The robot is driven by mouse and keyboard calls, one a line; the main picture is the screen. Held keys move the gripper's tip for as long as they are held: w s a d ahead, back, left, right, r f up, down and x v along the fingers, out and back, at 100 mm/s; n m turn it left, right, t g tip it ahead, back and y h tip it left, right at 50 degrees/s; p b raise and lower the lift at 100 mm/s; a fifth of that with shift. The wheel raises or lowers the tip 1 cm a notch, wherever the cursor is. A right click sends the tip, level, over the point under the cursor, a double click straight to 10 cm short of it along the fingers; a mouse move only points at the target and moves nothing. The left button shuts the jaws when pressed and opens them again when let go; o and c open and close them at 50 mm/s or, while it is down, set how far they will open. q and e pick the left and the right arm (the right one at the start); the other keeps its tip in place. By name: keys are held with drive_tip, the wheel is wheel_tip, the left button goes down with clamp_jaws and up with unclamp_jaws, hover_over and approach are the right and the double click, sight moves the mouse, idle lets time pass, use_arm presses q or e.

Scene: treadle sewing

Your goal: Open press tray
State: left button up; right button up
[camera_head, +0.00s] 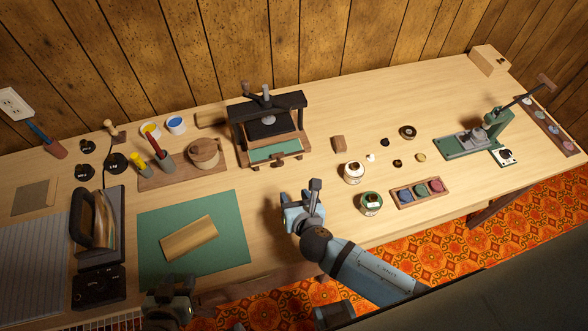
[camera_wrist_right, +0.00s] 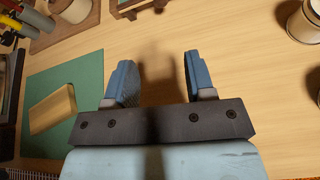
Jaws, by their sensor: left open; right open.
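The press (camera_head: 268,118) is a black frame with a screw handle on top, standing on a wooden base at the back of the table. Its press tray (camera_head: 275,151) has a green surface and a wooden front edge. A corner of the press base (camera_wrist_right: 132,8) shows at the top of the right wrist view. My right gripper (camera_head: 303,194) is open and empty above the table, in front of the press and apart from it. Its two blue fingers (camera_wrist_right: 158,65) are spread in the wrist view. My left gripper (camera_head: 168,302) is low at the table's front edge, away from the press.
A green mat (camera_head: 150,232) with a wooden block (camera_head: 188,237) lies left of my right gripper. Jars (camera_head: 353,172) and a tray of colored pads (camera_head: 418,192) stand to the right. A round wooden box (camera_head: 203,153) is left of the press. Bare table lies before the press.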

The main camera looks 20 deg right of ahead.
sight(281, 165)
use_arm(q)
drive_tip(key=shift+d, duration=0.1)
drive_tip(key=shift+f+b, duration=0.3)
drive_tip(key=shift+f, duration=0.15)
use_arm(e)
drive_tip(key=shift+n, duration=0.8)
drive_tip(key=x, duration=1.4)
drive_tip(key=shift+w+d+r, duration=0.25)
drive_tip(key=shift+r, duration=0.1)
